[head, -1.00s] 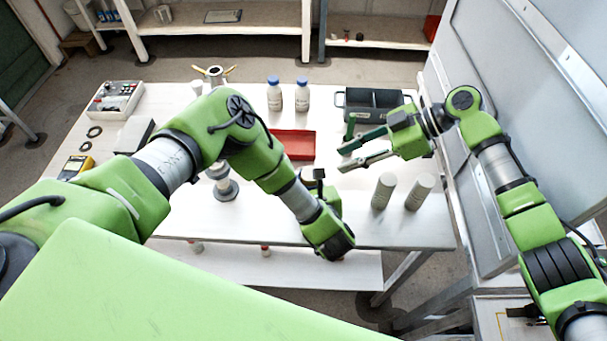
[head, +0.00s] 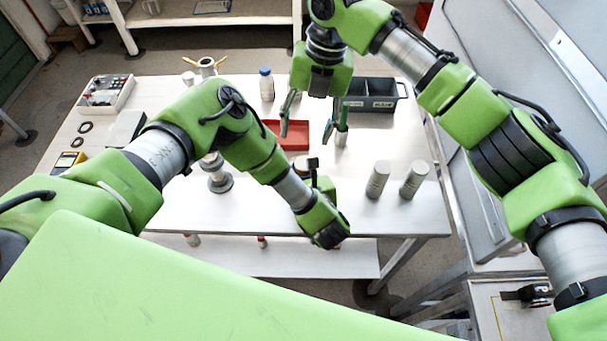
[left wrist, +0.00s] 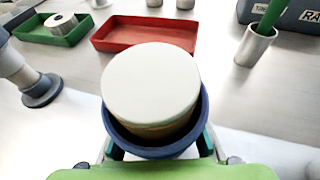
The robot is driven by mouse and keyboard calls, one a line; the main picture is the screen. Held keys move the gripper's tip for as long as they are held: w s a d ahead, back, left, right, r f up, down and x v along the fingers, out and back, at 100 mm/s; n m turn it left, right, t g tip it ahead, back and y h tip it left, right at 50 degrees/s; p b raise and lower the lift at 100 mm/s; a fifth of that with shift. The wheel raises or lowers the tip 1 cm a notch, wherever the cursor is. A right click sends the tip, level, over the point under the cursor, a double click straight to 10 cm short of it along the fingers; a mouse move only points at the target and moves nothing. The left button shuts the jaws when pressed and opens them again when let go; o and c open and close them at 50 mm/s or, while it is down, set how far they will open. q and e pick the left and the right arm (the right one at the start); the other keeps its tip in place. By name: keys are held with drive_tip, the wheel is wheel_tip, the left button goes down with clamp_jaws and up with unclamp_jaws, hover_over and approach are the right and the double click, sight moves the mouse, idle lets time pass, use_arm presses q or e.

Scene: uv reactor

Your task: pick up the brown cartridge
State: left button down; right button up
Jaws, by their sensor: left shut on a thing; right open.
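In the left wrist view, my left gripper (left wrist: 158,148) is shut on a round piece with a dark blue rim. Above this rim stands a wide cream top over a narrow brown side, which looks like the brown cartridge (left wrist: 152,84). Its lower part is hidden. In the head view the left hand hides most of it. My right gripper (head: 314,106) is open and empty, pointing down over the back of the table, with its fingers wide apart. Two grey cylinders (head: 378,180) (head: 414,180) stand upright at the table's front right.
A red tray (head: 292,134) lies behind the left hand. A metal cup (head: 342,139) holds a green-handled tool. A dark grey divided bin (head: 371,96) and a blue-capped bottle (head: 267,84) stand at the back. A stand with a round base (head: 220,183) is left of the hand.

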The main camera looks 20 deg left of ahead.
sight(304, 163)
wheel_tip(304, 163, down, 10)
drive_tip(key=n, duration=0.1)
drive_tip(key=n+t+h, duration=0.1)
drive_tip(key=n, duration=0.1)
drive_tip(key=shift+s+a+f+h, duration=0.1)
drive_tip(key=shift+s+a+h, duration=0.05)
drive_tip(key=shift+h, duration=0.15)
clamp_jaws()
idle(0.4)
